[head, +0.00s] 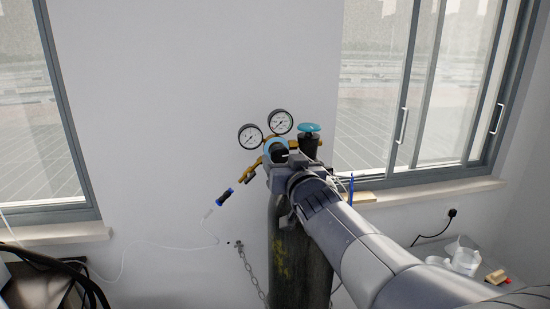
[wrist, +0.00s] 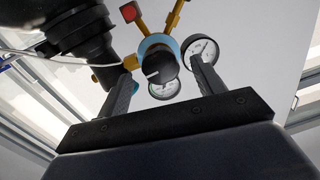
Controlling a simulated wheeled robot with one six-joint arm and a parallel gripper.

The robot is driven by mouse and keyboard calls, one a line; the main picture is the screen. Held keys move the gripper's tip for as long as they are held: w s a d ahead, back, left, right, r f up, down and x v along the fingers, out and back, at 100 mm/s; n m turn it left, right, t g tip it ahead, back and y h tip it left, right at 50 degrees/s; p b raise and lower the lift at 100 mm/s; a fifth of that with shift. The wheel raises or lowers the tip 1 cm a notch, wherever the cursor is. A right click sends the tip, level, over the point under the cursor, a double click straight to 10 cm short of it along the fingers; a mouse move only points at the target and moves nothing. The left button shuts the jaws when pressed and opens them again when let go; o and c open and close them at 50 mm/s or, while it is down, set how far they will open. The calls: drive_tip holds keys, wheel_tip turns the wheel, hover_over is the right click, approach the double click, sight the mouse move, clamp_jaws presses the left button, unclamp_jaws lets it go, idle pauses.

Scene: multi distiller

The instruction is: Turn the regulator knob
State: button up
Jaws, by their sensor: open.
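The regulator is brass with a light-blue body (head: 270,146) and sits on top of a dark gas cylinder (head: 299,258). Its black knob (wrist: 160,67) faces the wrist camera, with a white mark on it. My gripper (wrist: 161,72) is open, with one finger to the left of the knob and one to the right. Gaps show between the fingers and the knob, and I cannot tell how far the fingertips reach along it. In the head view my gripper (head: 286,162) covers most of the knob. Two round gauges (head: 250,136) (head: 281,122) stand above the regulator.
A cylinder valve with a blue handwheel (head: 309,128) stands close to the right of my gripper. A hose end (head: 224,197) hangs at the left, and a chain (head: 250,268) runs to the cylinder. A white container (head: 464,258) sits at the lower right. The wall behind is bare.

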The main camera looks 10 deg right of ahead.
sight(279, 154)
drive_tip(key=shift+w+a+r, duration=0.1)
drive_tip(key=shift+w, duration=1.35)
drive_tip(key=shift+c, duration=0.5)
drive_tip(key=c, duration=0.9)
